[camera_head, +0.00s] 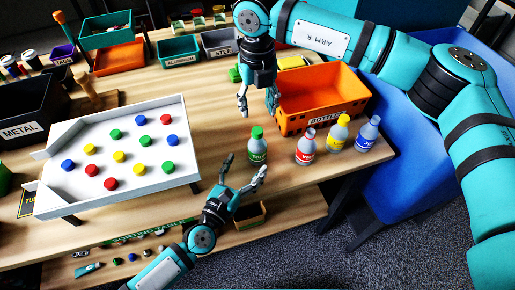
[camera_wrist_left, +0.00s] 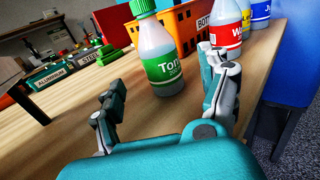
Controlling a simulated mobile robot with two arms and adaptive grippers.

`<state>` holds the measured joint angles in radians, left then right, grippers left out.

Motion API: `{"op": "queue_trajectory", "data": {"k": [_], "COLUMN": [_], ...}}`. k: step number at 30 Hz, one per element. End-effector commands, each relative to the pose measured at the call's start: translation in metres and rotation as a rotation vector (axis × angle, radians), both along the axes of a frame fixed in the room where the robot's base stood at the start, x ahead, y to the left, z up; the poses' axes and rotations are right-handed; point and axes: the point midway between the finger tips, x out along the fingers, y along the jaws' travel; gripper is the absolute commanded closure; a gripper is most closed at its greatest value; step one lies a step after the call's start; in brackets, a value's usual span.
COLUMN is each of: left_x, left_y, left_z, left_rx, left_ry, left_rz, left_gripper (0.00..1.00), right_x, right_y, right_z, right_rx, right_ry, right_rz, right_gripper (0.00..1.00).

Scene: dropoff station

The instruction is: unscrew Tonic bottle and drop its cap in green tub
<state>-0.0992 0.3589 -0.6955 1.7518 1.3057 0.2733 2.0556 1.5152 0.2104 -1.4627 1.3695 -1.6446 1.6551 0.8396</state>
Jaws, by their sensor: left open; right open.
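The Tonic bottle (camera_head: 257,151) stands upright near the table's front edge, with a green label and its green cap (camera_head: 257,132) on top. It also shows in the left wrist view (camera_wrist_left: 163,68), between and beyond the fingers. My left gripper (camera_head: 245,166) is open just in front of the bottle, not closed on it. My right gripper (camera_head: 260,108) is open, pointing down above and behind the cap, apart from it. A teal-green tub (camera_head: 108,40) stands at the back left; a green container (camera_head: 4,181) is cut off at the left edge. I cannot tell which is the green tub.
Red (camera_head: 305,149), yellow (camera_head: 338,135) and blue (camera_head: 367,136) bottles stand right of the Tonic bottle. An orange bottle crate (camera_head: 320,103) is behind them. A white tray (camera_head: 183,123) with several coloured caps is at left. A blue bin (camera_head: 410,180) stands right.

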Motion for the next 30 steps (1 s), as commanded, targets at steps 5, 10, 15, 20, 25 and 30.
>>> {"op": "queue_trajectory", "data": {"k": [5, 10, 15, 20, 25, 30], "left_x": [0.032, 0.054, 0.065, 0.067, 0.067, 0.067], "left_y": [-0.017, -0.028, -0.034, -0.035, -0.035, -0.035], "left_z": [0.001, 0.0, 0.0, 0.0, 0.0, 0.0], "left_rx": [0.0, 0.001, 0.001, 0.001, 0.001, 0.001], "left_ry": [-0.002, 0.0, 0.0, 0.0, 0.0, 0.0], "left_rz": [0.001, 0.0, -0.001, -0.001, -0.001, -0.001], "left_gripper": [0.22, 0.22, 0.22, 0.22, 0.22, 0.44], "right_x": [0.0, 0.0, 0.0, 0.0, 0.0, 0.0], "right_y": [0.0, 0.0, 0.0, 0.0, 0.0, 0.0], "right_z": [0.0, 0.0, 0.0, 0.0, 0.0, 0.0], "right_rx": [0.001, 0.001, 0.001, 0.001, 0.001, 0.001], "right_ry": [0.0, 0.0, 0.0, 0.0, 0.0, 0.0], "right_rz": [0.001, 0.001, 0.001, 0.001, 0.001, 0.001], "right_gripper": [0.54, 0.54, 0.54, 0.54, 0.54, 0.54]}}
